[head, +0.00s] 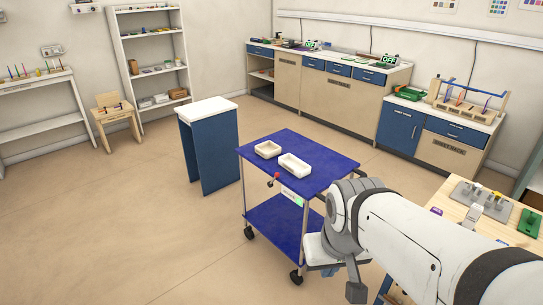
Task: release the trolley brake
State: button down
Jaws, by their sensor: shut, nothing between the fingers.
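The blue trolley (325,158) stands in the middle on dark castors, with a lower blue shelf. A small lever with a red knob (276,175) sticks out at the near edge of its top shelf. It looks like the brake lever, but its exact setting is too small to tell. A light label with a green patch (296,198) is to its right. My gripper (356,292) hangs low at the end of my white arm, right of the lever and apart from it. It is shut and empty. My arm covers the trolley's right near corner.
Two cream trays (294,164) lie on the trolley's top. A blue stand with a white top (208,112) is behind it to the left. A wooden workbench (460,200) with tools is close on the right. Cabinets line the back wall. The floor at left front is clear.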

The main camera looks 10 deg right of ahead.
aim_at(270, 184)
jog(key=z, duration=0.05)
jog(key=i, duration=1)
